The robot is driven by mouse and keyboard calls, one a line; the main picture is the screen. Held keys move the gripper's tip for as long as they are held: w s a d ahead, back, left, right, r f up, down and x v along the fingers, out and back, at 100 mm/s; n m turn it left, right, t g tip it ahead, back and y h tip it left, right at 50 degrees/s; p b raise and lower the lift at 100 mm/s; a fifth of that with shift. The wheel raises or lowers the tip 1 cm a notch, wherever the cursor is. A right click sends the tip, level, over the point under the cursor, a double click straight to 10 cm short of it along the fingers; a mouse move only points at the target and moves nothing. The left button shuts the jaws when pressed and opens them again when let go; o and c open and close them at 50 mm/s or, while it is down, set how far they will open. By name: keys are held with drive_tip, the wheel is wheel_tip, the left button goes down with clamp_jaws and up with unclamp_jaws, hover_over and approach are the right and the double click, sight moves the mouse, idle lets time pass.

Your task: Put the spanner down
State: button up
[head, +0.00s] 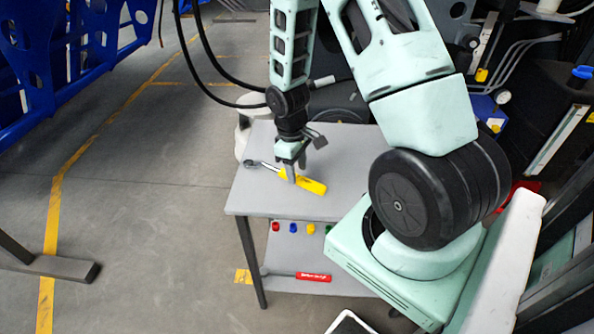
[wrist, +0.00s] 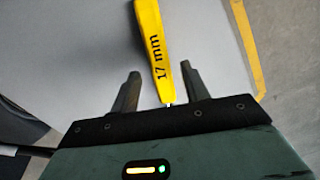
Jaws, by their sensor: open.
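The spanner (head: 311,185) has a yellow handle and a grey metal head, and it lies on the grey table top (head: 350,157). In the wrist view its yellow handle (wrist: 154,45), marked "17 mm", runs between my fingers towards the palm. My gripper (head: 296,172) is pointing down over the handle in the head view. In the wrist view the two dark fingers of my gripper (wrist: 161,88) stand apart on either side of the handle, with a gap on each side. The spanner's head is out of the wrist view.
A lower shelf (head: 290,255) under the table top holds a red-handled tool (head: 313,277) and several small coloured pieces. A blue metal frame (head: 60,60) stands at the left. The table top has free room around the spanner. Black hoses hang behind the table.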

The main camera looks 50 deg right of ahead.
wheel_tip(320, 180, up, 10)
drive_tip(key=w, duration=0.1)
drive_tip(key=s+a+r+n, duration=0.1)
drive_tip(key=a+r, duration=0.2)
drive_tip(key=a, duration=0.4)
drive_tip(key=a+r+n, duration=0.1)
drive_tip(key=a+r, duration=0.1)
drive_tip(key=a, duration=0.5)
drive_tip(key=s+a+r+n+t+y, duration=0.1)
drive_tip(key=s+a+r, duration=0.4)
drive_tip(key=s+a, duration=1.1)
drive_tip(key=shift+a+r+n, duration=0.15)
drive_tip(key=shift+r+n, duration=0.2)
drive_tip(key=shift+n, duration=0.45)
